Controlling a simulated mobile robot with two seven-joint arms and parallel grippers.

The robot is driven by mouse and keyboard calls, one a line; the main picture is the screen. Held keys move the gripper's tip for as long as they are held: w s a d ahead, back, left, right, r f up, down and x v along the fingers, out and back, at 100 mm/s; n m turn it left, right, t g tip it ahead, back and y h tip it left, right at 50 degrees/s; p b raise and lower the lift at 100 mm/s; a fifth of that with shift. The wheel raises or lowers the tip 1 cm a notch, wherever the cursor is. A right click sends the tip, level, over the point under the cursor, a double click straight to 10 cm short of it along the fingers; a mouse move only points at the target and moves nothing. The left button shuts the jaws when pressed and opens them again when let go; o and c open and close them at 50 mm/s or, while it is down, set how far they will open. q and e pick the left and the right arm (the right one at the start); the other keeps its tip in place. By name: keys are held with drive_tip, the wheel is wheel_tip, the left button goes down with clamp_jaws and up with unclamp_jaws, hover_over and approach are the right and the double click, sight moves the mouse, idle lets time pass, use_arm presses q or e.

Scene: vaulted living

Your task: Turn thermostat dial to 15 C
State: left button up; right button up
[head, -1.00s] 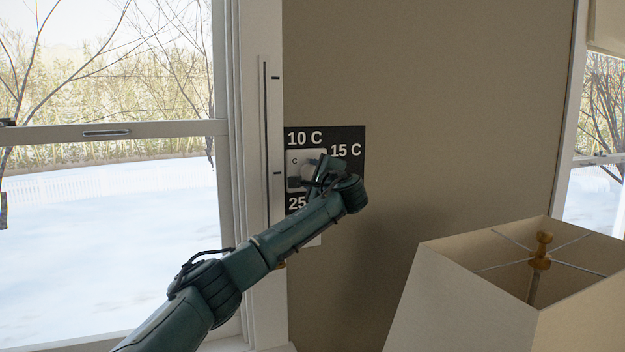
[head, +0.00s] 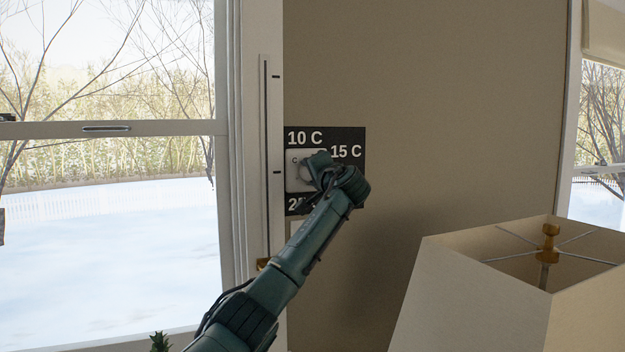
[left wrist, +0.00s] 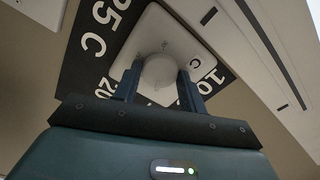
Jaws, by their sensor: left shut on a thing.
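The thermostat is a white plate (head: 296,178) on a black panel (head: 357,136) on the wall, with 10 C at the top and 15 C at the upper right. A lower label is partly covered by my arm. In the left wrist view the round white dial (left wrist: 160,71) stands out from the plate. My left gripper (left wrist: 158,80) is shut on the dial, one finger on each side. In the head view the left gripper (head: 312,168) covers the dial, so its pointer cannot be read. My right gripper is not in view.
A window with a white frame (head: 230,200) is close left of the panel. A lampshade (head: 470,290) stands at the lower right. A second window (head: 600,160) is at the far right. The wall (head: 430,100) right of the panel is bare.

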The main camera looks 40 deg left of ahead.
use_arm(q)
drive_tip(key=shift+n, duration=0.6)
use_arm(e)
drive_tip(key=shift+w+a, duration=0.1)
use_arm(q)
drive_tip(key=o, duration=1)
drive_tip(key=b+v, duration=0.3)
drive_tip(key=v, duration=1)
drive_tip(key=shift+s+d+b, duration=0.1)
drive_tip(key=shift+b, duration=0.25)
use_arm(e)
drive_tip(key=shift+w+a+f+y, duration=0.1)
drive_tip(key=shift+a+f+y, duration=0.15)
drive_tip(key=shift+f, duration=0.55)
